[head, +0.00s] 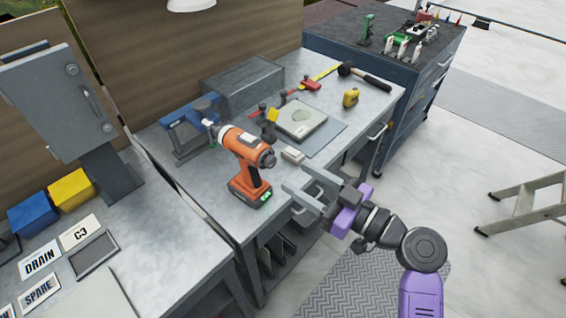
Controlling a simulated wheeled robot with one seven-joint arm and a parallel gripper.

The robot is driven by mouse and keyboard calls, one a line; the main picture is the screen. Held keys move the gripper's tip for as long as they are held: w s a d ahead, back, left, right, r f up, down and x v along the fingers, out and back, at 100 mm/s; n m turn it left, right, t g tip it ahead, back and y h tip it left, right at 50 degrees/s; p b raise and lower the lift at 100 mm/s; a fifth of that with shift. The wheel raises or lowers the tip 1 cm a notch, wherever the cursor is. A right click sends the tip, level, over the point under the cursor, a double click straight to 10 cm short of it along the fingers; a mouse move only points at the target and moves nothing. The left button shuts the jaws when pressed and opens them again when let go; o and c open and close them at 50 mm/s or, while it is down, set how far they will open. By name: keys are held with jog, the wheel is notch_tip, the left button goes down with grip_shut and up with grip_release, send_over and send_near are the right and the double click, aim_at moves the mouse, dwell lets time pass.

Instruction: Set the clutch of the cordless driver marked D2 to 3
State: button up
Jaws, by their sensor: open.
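An orange and black cordless driver (244,158) stands upright on its battery base near the front edge of the metal workbench. Its nose with the dark chuck and clutch ring (267,157) points right, towards my arm. The D2 mark and the clutch numbers are too small to read. My gripper (299,187) is open and empty, with its two grey fingers reaching left, to the right of the driver and close to it. I cannot tell the exact gap from this one view.
A blue vise (190,125) stands behind the driver. A stepladder (522,203) stands at the right.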

aim_at(273, 163)
jog(key=p+x, duration=0.1)
jog(key=x, duration=0.5)
jog(key=shift+a+p, duration=0.1)
jog(key=shift+p, duration=0.2)
grip_shut()
